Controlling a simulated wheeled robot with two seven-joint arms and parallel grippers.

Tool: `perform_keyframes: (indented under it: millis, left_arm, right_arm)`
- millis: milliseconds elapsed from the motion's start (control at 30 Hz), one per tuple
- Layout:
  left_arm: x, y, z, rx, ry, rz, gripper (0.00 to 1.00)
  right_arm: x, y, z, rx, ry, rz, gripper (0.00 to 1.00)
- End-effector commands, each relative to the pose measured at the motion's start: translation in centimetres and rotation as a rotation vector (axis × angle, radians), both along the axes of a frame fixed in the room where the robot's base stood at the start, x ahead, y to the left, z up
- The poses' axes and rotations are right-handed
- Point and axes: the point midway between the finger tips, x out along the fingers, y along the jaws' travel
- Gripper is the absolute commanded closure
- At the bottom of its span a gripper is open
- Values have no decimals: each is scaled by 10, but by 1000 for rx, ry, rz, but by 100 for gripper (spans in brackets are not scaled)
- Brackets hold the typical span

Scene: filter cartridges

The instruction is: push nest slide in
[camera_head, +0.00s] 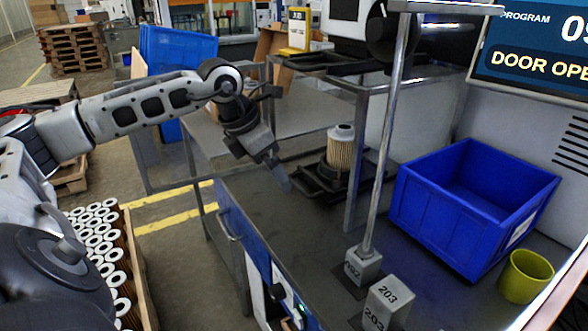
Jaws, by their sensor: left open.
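The nest slide (307,182) is a dark, flat carriage on the grey bench, beside the metal frame. A pale pleated filter cartridge (341,150) with a white top stands upright in it. My left gripper (279,176) comes in from the left and points down, just left of the slide. It is open, with nothing seen between its fingers. I cannot tell whether its fingertips touch the slide. My right gripper is not in view.
A metal frame with an upright post (383,150) stands right of the slide. A blue bin (420,215) and an olive cup (525,277) are further right. A crate of cartridges (140,270) is at lower left. The bench's front left is clear.

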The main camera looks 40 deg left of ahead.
Motion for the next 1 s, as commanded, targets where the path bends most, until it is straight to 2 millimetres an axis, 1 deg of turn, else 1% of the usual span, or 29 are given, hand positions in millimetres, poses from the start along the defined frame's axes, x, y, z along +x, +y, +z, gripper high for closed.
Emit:
perform_keyframes:
  millis: [33,267,300,333,400,600,733,967,1000]
  left_arm:
    - [7,-4,4,-8,-4,-3,0]
    - [39,-14,4,-7,-2,-4,0]
    - [43,-15,-2,-4,2,-3,0]
    - [44,-15,-11,-3,6,-2,0]
    - [47,-15,-23,-1,7,-1,0]
    - [55,-17,-42,-1,3,-2,0]
    - [57,-18,-46,2,3,-2,0]
    - [57,-18,-47,1,2,-2,0]
    - [57,-18,-47,1,2,-2,8]
  right_arm:
    - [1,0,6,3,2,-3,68]
    - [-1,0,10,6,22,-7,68]
    - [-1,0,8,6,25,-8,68]
    - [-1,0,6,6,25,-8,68]
    - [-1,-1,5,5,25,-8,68]
    - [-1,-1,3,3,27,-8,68]
    - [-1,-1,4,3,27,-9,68]
    - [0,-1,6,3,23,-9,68]
    - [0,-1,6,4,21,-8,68]
